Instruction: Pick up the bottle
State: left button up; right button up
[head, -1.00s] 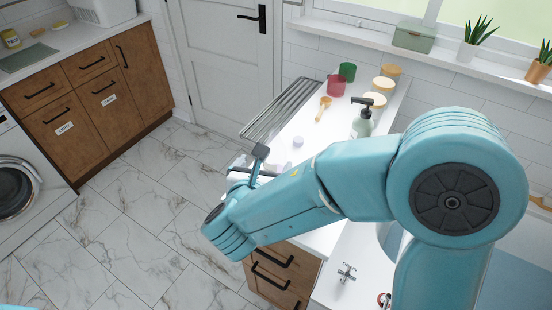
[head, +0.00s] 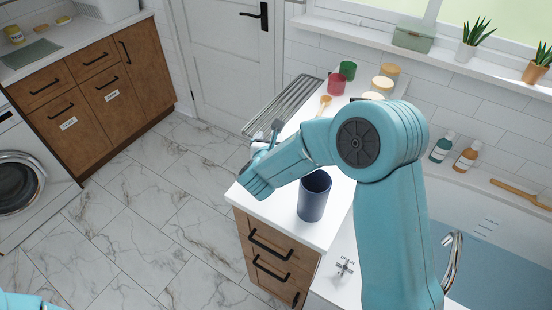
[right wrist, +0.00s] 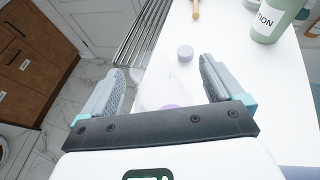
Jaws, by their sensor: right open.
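My right gripper (head: 262,146) is over the near left corner of the white counter. Its jaws are open in the right wrist view (right wrist: 160,80). Between them is a pale, see-through thing with a lilac part (right wrist: 166,106), partly hidden by the gripper; I cannot tell if it is a bottle. A green lotion bottle (right wrist: 276,20) stands on the counter, right of the jaws and apart from them; my arm hides it in the head view. A teal bottle (head: 441,148) and an amber bottle (head: 466,157) stand on the bath's edge. My left gripper is out of view.
A navy cup (head: 313,198) stands on the counter (head: 281,207) near my right arm. A small lilac-grey lid (right wrist: 185,53) lies beyond the jaws. A metal rack (head: 284,107), a red cup (head: 336,85) and a green cup (head: 347,70) are farther back. The tiled floor is clear.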

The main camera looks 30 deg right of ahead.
jog(key=shift+d, duration=0.1)
jog(key=shift+w+f, duration=0.1)
jog(key=c, duration=1.5)
jog(key=shift+o, duration=0.2)
